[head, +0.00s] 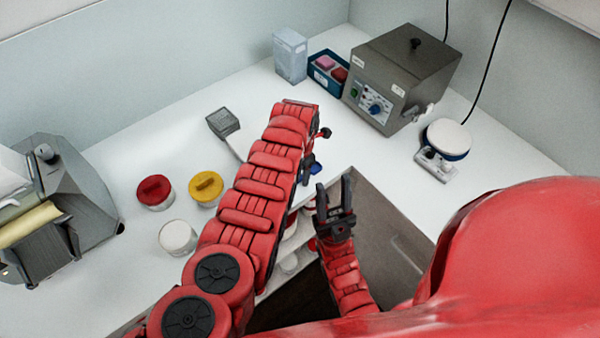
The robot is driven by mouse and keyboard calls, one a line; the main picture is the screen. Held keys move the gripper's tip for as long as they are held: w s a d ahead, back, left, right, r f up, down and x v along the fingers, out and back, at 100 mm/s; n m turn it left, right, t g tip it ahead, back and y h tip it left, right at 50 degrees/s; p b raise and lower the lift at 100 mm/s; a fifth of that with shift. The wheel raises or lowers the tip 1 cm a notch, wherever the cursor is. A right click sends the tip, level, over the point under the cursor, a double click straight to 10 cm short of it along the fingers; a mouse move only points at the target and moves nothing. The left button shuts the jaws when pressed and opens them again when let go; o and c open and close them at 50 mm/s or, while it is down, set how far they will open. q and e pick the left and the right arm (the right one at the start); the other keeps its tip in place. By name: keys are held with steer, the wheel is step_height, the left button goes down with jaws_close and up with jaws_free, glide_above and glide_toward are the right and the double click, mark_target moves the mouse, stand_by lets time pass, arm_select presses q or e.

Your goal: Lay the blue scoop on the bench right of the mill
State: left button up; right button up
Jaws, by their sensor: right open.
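The mill (75,195), a grey machine with pale and yellowish rollers, stands at the left of the white bench (130,258). A small blue piece (316,168), possibly part of the blue scoop, shows beside the end of my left arm near the bench's front edge; the rest is hidden. My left gripper (306,172) is mostly hidden behind its own red arm, and whether it holds the blue piece cannot be told. My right gripper (334,195) is open and empty, fingers up, in front of the bench edge.
Right of the mill stand a red-lidded jar (155,190), a yellow-lidded jar (206,187) and a white jar (178,238). A grey block-headed tool (222,122) lies behind them. A grey box appliance (402,75), blue tray (325,75), carton (290,55) and round white-topped device (447,140) stand farther back.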

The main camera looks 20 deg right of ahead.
mark_target(300, 176)
arm_select(q)
steer(key=shift+r, duration=0.2)
steer(key=shift+w+r+p, duration=0.1)
steer(key=shift+r+p, duration=0.2)
steer(key=shift+r, duration=0.15)
step_height(300, 176, up, 2)
steer(key=shift+r, duration=0.25)
step_height(300, 176, up, 9)
steer(key=b, duration=0.2)
steer(key=shift+f, duration=0.15)
steer(key=shift+d, duration=0.1)
